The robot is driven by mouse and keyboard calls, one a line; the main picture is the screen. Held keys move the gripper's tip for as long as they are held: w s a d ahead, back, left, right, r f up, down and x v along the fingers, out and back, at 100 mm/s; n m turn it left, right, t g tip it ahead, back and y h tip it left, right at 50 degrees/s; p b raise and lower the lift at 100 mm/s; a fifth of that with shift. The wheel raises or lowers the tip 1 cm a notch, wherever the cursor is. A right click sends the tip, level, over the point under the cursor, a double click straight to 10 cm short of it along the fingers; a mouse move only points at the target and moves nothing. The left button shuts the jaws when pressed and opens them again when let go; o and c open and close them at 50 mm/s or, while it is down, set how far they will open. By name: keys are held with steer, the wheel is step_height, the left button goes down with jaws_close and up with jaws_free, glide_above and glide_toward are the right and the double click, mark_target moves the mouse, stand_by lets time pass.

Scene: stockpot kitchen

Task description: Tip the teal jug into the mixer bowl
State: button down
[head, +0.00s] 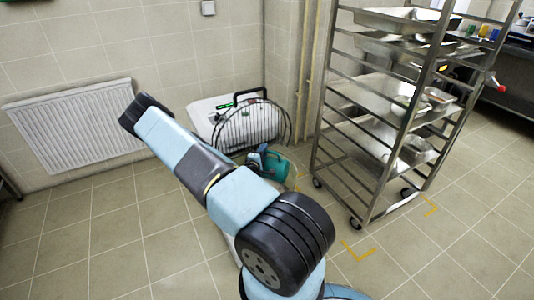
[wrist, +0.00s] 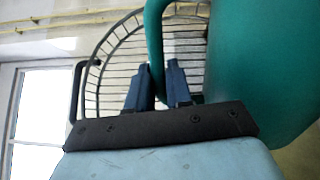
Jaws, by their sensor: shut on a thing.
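The teal jug (head: 277,168) is held off the floor in front of the mixer in the head view; whether it is tilted is hard to tell. In the wrist view the jug (wrist: 260,65) fills the right side, with its handle (wrist: 154,40) running down between the fingers. My gripper (wrist: 157,85) is shut on that handle; in the head view it is partly hidden behind my arm. The white mixer (head: 212,117) with its round wire guard (head: 262,122) stands behind the jug. The wire guard (wrist: 115,62) also shows behind my fingers. I cannot make out the mixer bowl.
A steel rack (head: 373,170) with trays stands on the right. A white radiator (head: 75,125) is on the left wall. The tiled floor (head: 110,235) at the left front is clear. A window (wrist: 38,110) shows at the left in the wrist view.

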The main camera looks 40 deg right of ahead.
steer(key=shift+w+a+r+n, duration=0.1)
steer(key=shift+w+a+n, duration=0.15)
steer(key=shift+w+n, duration=0.2)
steer(key=shift+w+a+r+n, duration=0.1)
steer(key=shift+w+a+n, duration=0.2)
steer(key=shift+w, duration=0.2)
steer(key=w+a+f+n, duration=0.5)
steer(key=w+n, duration=0.4)
steer(key=w, duration=0.1)
steer(key=shift+w+a+f+n+t+y, duration=0.15)
steer(key=shift+w+f+n+t+y, duration=0.15)
steer(key=shift+f+n+t+y, duration=0.1)
stand_by(0.4)
steer(key=shift+a+n, duration=0.1)
steer(key=shift+n, duration=0.25)
stand_by(0.4)
stand_by(2.1)
